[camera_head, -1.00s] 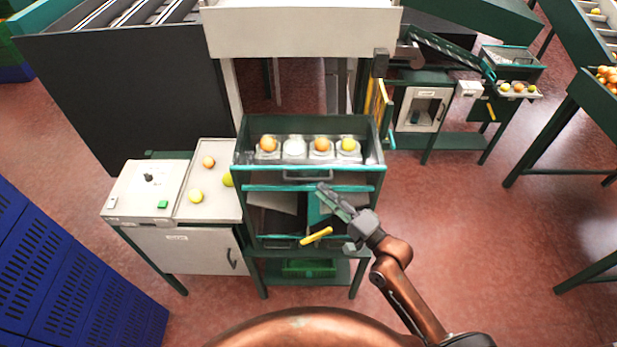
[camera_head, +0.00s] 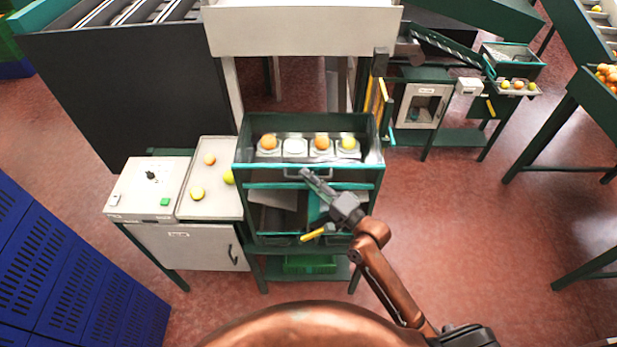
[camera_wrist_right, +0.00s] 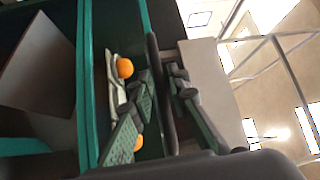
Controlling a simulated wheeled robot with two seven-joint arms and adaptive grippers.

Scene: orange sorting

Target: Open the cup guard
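The cup guard shows by its grey bar handle (camera_head: 324,176) on the front of the green cup housing (camera_head: 240,150); its panel is hard to make out. Behind it stands a row of pale cups. Three hold fruit and one cup (camera_head: 295,147) is empty. My right gripper (camera_head: 305,174) is at the handle, coming from below right. In the right wrist view, the dark handle bar (camera_wrist_right: 158,70) runs between the two parted fingers (camera_wrist_right: 164,82); I cannot tell whether either touches it. My left gripper is not in view.
A yellow handle (camera_head: 313,234) sticks out below my right gripper. A table (camera_head: 226,150) with several loose fruits and a control panel (camera_head: 150,185) stand at the left. Blue crates (camera_head: 60,260) fill the lower left.

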